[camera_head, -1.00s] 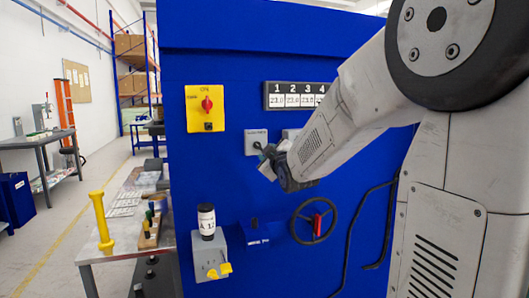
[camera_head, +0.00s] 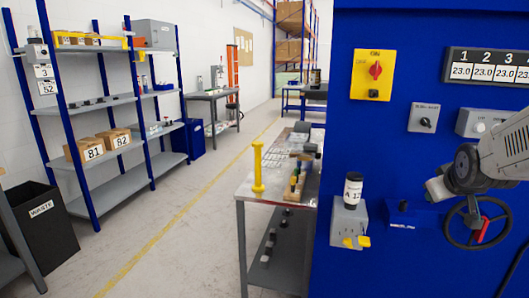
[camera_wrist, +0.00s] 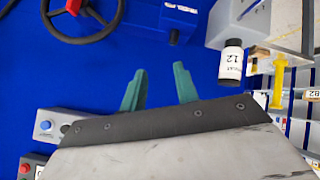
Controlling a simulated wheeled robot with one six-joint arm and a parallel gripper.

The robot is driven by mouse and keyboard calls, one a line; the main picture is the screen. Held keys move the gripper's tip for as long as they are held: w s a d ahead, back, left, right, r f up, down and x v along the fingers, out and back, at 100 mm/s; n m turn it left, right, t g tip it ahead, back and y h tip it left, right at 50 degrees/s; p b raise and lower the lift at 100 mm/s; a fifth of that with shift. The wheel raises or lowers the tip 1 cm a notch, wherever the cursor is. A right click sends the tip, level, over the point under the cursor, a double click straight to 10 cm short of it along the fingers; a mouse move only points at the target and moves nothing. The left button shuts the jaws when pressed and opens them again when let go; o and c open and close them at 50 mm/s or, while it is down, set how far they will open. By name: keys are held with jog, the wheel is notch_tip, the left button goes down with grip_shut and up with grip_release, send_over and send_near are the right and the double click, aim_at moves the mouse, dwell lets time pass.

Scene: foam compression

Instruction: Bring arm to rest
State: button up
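My gripper (camera_head: 438,188) is at the right in the head view, in front of the blue machine (camera_head: 385,275). It is beside the upper left of the black handwheel with a red handle (camera_head: 482,230), and its fingers are hard to make out there. In the wrist view, the two green fingers of my gripper (camera_wrist: 160,80) stand apart with only blue panel between them. My gripper is open and empty. Most of my arm is outside the head view.
A labelled bottle (camera_head: 353,188) stands on a grey box (camera_head: 349,225) on the machine front. A work table (camera_head: 243,190) with a yellow post (camera_head: 258,168) is left of the machine. Shelves (camera_head: 105,105) and a waste bin (camera_head: 42,222) stand left. The middle floor is clear.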

jog(key=s+a+g+y, duration=0.1)
jog(key=s+a+g, duration=0.1)
jog(key=s+a, duration=0.3)
jog(key=s+a+m+g+y, duration=0.1)
jog(key=s+a+g, duration=0.2)
jog(key=s, duration=1.1)
jog(key=s+a+g+y, duration=0.1)
jog(key=s+a+g, duration=0.2)
jog(key=s+a, duration=0.6)
jog(key=shift+s+a+f+y, duration=0.15)
jog(key=shift+s+y, duration=0.15)
jog(key=shift+s, duration=0.1)
